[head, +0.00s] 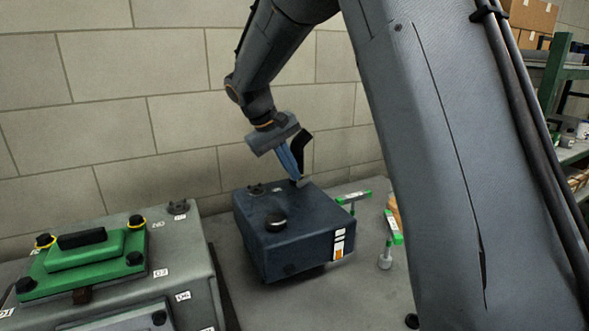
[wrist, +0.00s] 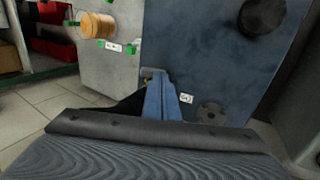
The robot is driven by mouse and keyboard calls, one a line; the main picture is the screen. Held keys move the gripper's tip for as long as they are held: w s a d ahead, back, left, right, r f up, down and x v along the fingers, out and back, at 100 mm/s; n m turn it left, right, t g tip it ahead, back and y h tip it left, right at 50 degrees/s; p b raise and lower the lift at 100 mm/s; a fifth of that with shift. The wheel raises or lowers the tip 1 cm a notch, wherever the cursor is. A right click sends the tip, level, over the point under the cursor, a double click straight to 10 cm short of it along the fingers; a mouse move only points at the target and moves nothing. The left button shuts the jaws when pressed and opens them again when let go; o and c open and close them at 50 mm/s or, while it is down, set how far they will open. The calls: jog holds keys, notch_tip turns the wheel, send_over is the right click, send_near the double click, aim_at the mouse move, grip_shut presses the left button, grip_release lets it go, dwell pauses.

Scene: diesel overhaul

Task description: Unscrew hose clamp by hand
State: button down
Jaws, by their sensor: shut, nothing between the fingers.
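My gripper (head: 302,182) is shut and empty, pointing down at the back right top edge of a dark blue box (head: 290,215). In the wrist view, the closed fingertips (wrist: 153,74) are over the blue box (wrist: 195,50), close to its edge. I cannot tell whether they touch it. A tiny yellowish bit shows beside the fingertips, too small to identify.
The box top has a round black cap (head: 275,221) and a dark star-shaped knob (head: 256,190). A grey block with a green plate (head: 95,252) stands at left. Green-ended fittings (head: 354,197) are at right. An orange-tan spool (wrist: 97,25) shows in the wrist view.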

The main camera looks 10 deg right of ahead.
aim_at(298, 187)
jog(key=shift+d+f, duration=0.2)
jog(key=shift+f, duration=0.35)
jog(key=shift+a+f+h+b, duration=0.2)
jog(key=shift+f+h+b, duration=0.05)
jog(key=shift+h+b, duration=0.45)
jog(key=h+b, duration=0.1)
jog(key=f+h+b, duration=0.1)
jog(key=b, duration=0.1)
jog(key=shift+a+f+t+h, duration=0.2)
jog(key=shift+a+t+h, duration=0.2)
jog(key=h+b, duration=0.1)
jog(key=b, duration=0.1)
jog(key=f+h+b, duration=0.1)
jog(key=h+b, duration=0.1)
jog(key=shift+a+t+h, duration=0.15)
jog(key=shift+t+h, duration=0.15)
jog(key=shift+t, duration=0.1)
jog(key=shift+s+f, duration=0.1)
jog(key=shift+f, duration=0.1)
